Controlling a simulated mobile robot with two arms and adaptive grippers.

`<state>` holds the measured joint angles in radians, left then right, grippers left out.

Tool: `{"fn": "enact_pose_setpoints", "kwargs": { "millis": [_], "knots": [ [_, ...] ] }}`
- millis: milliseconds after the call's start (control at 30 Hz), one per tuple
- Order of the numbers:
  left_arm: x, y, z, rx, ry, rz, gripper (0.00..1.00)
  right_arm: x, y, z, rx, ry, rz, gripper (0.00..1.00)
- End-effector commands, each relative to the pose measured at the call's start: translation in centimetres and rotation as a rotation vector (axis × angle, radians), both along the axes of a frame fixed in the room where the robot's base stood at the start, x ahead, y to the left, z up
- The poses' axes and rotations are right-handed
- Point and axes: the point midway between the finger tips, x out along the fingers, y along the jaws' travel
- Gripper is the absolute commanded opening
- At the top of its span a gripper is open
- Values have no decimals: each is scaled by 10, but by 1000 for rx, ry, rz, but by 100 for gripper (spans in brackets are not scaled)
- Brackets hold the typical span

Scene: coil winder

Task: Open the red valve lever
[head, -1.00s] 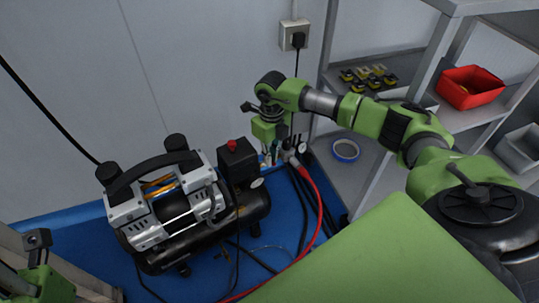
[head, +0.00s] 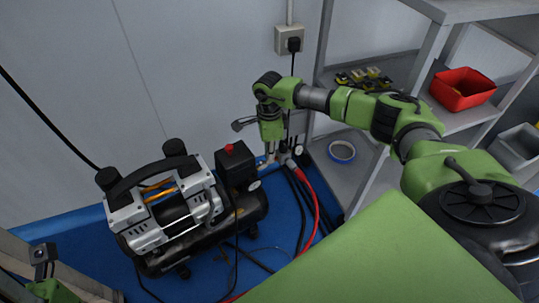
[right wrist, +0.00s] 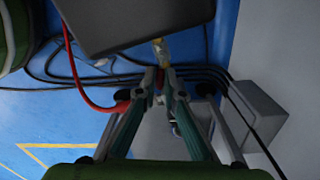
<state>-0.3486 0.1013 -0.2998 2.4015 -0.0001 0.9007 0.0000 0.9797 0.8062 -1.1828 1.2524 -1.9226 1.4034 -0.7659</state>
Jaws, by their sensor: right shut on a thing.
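How far the lever is turned cannot be made out. Part of my left arm shows at the lower left of the head view; its fingertips are not clear.
The air compressor (head: 165,222) stands on the blue floor, with a red knob (head: 229,148) on its black box. A red hose (head: 314,195) and black cables run close to the gripper. A grey shelf (head: 440,110) with a red bin (head: 463,89) stands at the right.

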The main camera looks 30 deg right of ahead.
Motion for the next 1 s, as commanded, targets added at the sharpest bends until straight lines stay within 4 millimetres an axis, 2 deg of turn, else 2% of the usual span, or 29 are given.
{"fn": "enact_pose_setpoints", "kwargs": {
  "millis": [200,500,1000],
  "knots": [
    [0,0,-1,-1,-1,0,34,5,-1,0,0,-2,175,0],
    [0,0,-2,-1,0,0,34,9,-2,0,0,-1,336,0],
    [1,0,-3,-1,3,0,34,10,-2,1,0,-2,398,0]
  ]
}}
